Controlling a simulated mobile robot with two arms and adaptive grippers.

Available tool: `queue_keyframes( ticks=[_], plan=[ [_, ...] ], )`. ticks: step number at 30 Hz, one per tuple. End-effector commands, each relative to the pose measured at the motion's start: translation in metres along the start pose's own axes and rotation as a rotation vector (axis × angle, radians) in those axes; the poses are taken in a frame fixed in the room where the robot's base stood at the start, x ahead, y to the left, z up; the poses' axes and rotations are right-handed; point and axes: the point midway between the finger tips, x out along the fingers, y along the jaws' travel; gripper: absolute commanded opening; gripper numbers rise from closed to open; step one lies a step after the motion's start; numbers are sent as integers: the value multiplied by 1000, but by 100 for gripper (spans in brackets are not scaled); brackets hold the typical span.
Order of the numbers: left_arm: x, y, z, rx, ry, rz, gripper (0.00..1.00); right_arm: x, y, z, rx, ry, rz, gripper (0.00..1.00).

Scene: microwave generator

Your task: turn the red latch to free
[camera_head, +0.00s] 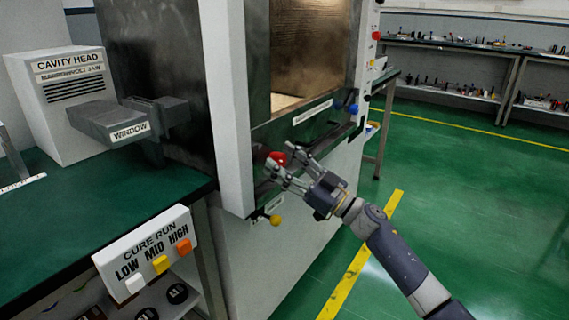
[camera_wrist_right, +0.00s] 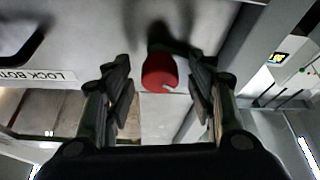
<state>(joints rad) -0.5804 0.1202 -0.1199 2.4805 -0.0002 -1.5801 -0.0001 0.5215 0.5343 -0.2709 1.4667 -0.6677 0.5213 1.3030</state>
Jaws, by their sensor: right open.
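The red latch knob (camera_head: 277,159) is on the front ledge of the cabinet, below the open cavity. My right gripper (camera_head: 281,166) reaches in from the lower right, its fingertips close to the knob. In the right wrist view the red knob (camera_wrist_right: 160,71) sits ahead of the open fingers (camera_wrist_right: 160,90), centred between their tips. The fingers appear on either side, with gaps visible; I cannot tell that they touch it. A dark arm or bar shows behind the knob. My left gripper is not in view.
A blue knob (camera_head: 353,108) and a yellow knob (camera_head: 275,220) are on the cabinet front. The cure run panel (camera_head: 147,255) and the cavity head box (camera_head: 66,105) stand at left. The green floor at right is open, with benches (camera_head: 447,91) behind.

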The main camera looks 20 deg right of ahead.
Motion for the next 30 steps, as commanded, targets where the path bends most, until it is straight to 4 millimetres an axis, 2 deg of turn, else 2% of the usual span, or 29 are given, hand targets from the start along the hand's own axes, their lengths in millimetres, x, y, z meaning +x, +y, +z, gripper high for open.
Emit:
queue_keyframes(
  ticks=[2, 6, 8, 20, 30],
  plan=[
    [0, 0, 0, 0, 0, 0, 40, 0, 0, 0, 0, 0, 0, 49],
    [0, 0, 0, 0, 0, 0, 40, 0, 0, 0, 0, 0, 0, 17],
    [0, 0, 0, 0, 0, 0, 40, 0, 0, 0, 0, 0, 0, 7],
    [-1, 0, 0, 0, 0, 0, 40, 0, 1, 0, -43, 0, -17, 7],
    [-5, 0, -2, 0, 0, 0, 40, 0, 3, -2, -261, -1, -106, 7]
  ],
)
